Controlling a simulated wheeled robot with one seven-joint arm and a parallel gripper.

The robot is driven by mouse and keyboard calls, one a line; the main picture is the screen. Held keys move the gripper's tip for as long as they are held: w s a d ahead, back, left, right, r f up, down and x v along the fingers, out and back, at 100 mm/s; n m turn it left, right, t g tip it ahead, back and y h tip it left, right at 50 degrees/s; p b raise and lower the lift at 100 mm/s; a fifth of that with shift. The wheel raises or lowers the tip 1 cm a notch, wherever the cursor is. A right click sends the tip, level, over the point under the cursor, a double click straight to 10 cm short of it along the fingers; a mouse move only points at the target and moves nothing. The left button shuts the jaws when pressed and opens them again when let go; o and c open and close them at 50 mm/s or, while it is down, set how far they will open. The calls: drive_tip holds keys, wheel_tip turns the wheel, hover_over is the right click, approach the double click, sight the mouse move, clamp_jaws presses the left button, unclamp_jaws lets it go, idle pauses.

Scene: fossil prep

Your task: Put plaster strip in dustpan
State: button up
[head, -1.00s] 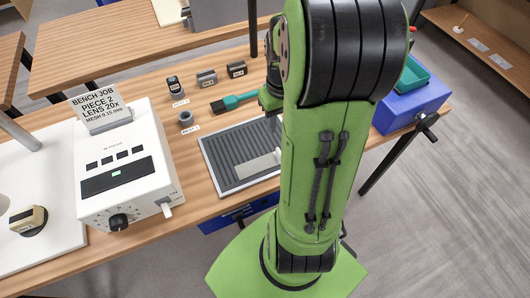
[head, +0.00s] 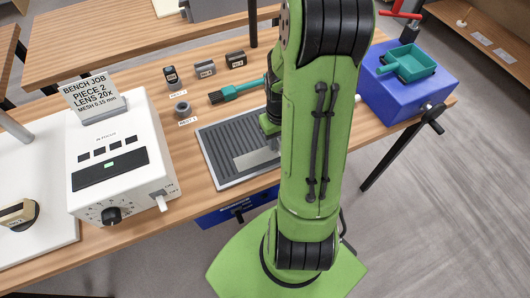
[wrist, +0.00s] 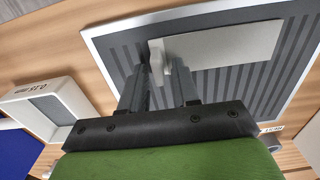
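The plaster strip is a flat pale grey piece with a small raised tab at one end. It lies on the dark ribbed mat (head: 225,155) in the head view, and the strip (head: 255,159) is partly hidden by my arm. In the wrist view the strip (wrist: 225,45) lies just beyond my fingers. My gripper (wrist: 158,72) is open, with its two fingertips on either side of the tab; I cannot tell whether they touch it. In the head view the gripper is mostly hidden behind my arm. The teal dustpan (head: 413,68) sits on a blue box at the right.
The blue box (head: 410,96) has a crank on its side. A teal-handled brush (head: 237,92) and several small dark blocks lie behind the mat. A white instrument (head: 115,165) stands at left. A pale sieve box (wrist: 65,100) is near my gripper in the wrist view.

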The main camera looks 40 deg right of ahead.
clamp_jaws()
